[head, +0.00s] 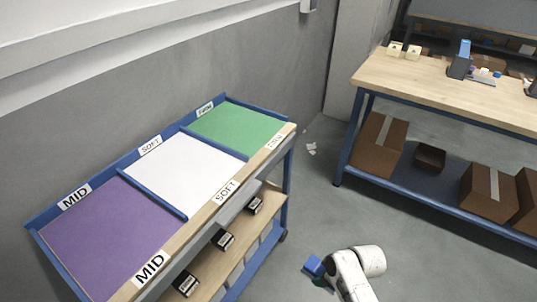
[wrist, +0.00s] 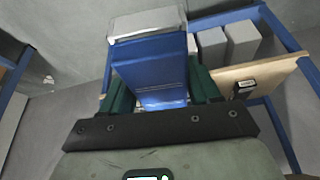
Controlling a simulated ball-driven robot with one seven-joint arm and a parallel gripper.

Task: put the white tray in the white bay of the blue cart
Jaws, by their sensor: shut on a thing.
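The blue cart (head: 62,272) stands at the left in the head view. Its white bay (head: 190,165), labelled SOFT, is the middle of three bays and is empty. In the wrist view my gripper (wrist: 162,92) is shut on a blue object (wrist: 152,65) with a pale grey-white part (wrist: 146,22) at its far end. A small blue object (head: 313,265) beside my white arm in the head view looks like the same thing, low and to the right of the cart. I cannot make out a plain white tray elsewhere.
A purple bay (head: 110,235) and a green bay (head: 235,130) flank the white one, both empty. The cart's lower shelf (head: 215,262) has several black-and-white tags. A wooden workbench (head: 450,95) with boxes below stands at the right. Grey floor (head: 320,205) lies clear between.

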